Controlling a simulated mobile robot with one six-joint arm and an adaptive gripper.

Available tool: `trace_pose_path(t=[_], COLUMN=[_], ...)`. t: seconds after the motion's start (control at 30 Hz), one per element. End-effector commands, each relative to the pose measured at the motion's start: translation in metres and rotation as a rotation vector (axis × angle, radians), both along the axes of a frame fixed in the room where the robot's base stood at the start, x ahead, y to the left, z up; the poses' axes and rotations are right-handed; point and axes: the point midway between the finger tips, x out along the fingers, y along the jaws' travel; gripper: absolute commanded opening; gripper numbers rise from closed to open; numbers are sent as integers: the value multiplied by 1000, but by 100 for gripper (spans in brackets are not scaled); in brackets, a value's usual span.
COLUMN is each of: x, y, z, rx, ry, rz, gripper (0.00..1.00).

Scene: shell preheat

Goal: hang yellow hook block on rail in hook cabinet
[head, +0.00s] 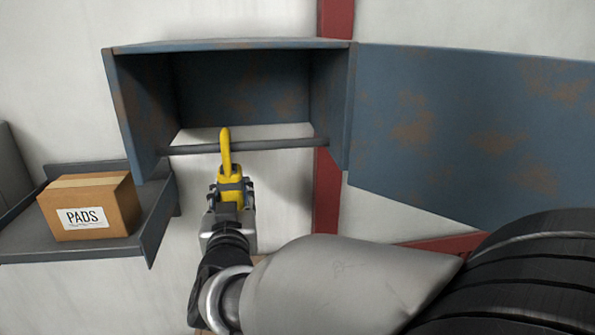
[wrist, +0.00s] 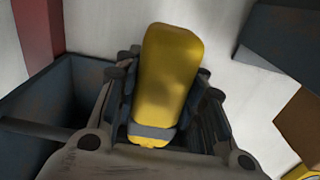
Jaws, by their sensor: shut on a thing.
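The yellow hook block (head: 226,160) is upright in my gripper (head: 233,186), which is shut on its lower body. Its hook rises in front of the grey rail (head: 285,144) and its top shows above the rail line in the head view. Whether the hook touches the rail or is over it, I cannot tell. The rail spans the open bottom front of the blue, rusty hook cabinet (head: 130,105). In the wrist view the yellow block (wrist: 168,75) fills the jaws (wrist: 165,115), and the rail (wrist: 35,130) shows at the left, apart from the block's visible body.
The cabinet door (head: 470,130) stands wide open to the right. A grey shelf (head: 60,250) at the left holds a cardboard box (head: 100,205) marked PADS. A red post (head: 328,195) runs down the wall behind the cabinet. The cabinet's inside looks empty.

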Motion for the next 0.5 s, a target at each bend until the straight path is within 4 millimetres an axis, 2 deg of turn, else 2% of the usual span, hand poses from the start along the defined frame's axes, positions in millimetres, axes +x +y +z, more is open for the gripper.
trace_pose_path(t=[0.43,0.47,0.5], x=[2,2,2], y=[0,0,0], z=[-3,-3,-3], rx=[0,0,0], ry=[0,0,-1], rz=[1,1,1], gripper=[0,39,41])
